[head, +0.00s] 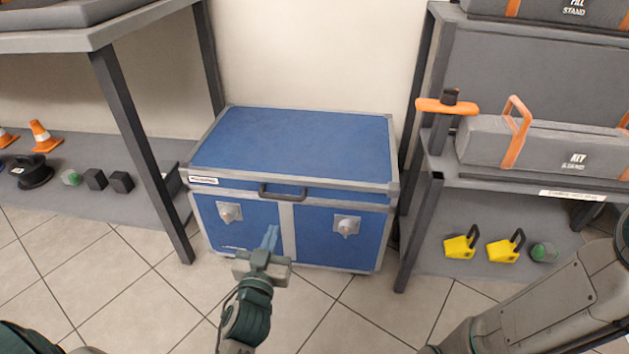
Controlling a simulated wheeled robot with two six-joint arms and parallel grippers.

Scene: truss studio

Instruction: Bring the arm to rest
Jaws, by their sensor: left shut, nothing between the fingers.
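My left gripper (269,240) is in the head view at the lower middle, in front of a closed blue case. Its fingers are together and hold nothing. In the picture its fingertips overlap the lower front of the case (290,145); I cannot tell whether they touch it. A large grey arm link of mine comes in at the lower right, but the right gripper is out of view.
A shelf rack (120,80) stands left, with orange cones (44,136) and dark blocks on its lower board. A right rack holds grey bags (545,148), with yellow items (460,243) below. Tiled floor (370,308) is free in front of the case.

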